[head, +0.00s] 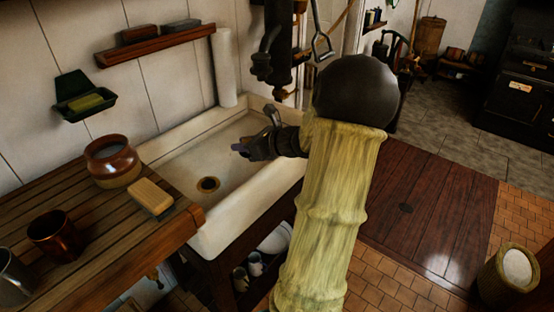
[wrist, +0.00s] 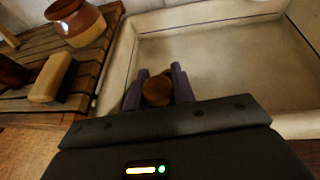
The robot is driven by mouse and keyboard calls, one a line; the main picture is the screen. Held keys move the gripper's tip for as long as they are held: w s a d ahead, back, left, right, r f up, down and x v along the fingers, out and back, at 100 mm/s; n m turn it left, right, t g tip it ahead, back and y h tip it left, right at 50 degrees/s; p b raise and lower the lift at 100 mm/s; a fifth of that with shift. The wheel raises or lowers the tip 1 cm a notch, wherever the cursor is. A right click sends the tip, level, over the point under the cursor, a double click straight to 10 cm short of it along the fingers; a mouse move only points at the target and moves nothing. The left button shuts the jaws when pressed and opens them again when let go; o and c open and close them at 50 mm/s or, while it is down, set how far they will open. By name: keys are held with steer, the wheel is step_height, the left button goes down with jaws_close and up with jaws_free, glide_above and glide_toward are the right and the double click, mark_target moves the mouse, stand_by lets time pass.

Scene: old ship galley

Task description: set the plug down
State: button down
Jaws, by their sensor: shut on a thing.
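My gripper (head: 240,149) is over the white sink (head: 238,205), above and to the right of the drain hole (head: 208,184) in the head view. In the wrist view its two purple-grey fingers (wrist: 159,78) are shut on the plug (wrist: 157,91), a brown, rounded piece. The plug cannot be made out in the head view. The pale sink basin (wrist: 225,60) lies beyond the fingers in the wrist view. The drain hole does not show there.
A slatted wooden board (head: 95,222) left of the sink holds a brown pot (head: 112,162), a brush (head: 151,197) and mugs (head: 54,236). A tap and pump (head: 277,50) stand at the back. The basin floor around the drain looks clear.

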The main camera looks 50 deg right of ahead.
glide_above(247, 179)
steer(key=shift+f+b, duration=0.3)
steer(key=shift+f, duration=2.85)
steer(key=shift+f, duration=0.1)
steer(key=shift+f, duration=1.75)
steer(key=shift+f+b, duration=0.2)
steer(key=shift+b, duration=0.1)
steer(key=c, duration=1.2)
jaws_free()
steer(key=shift+o, duration=0.2)
steer(key=shift+r, duration=0.1)
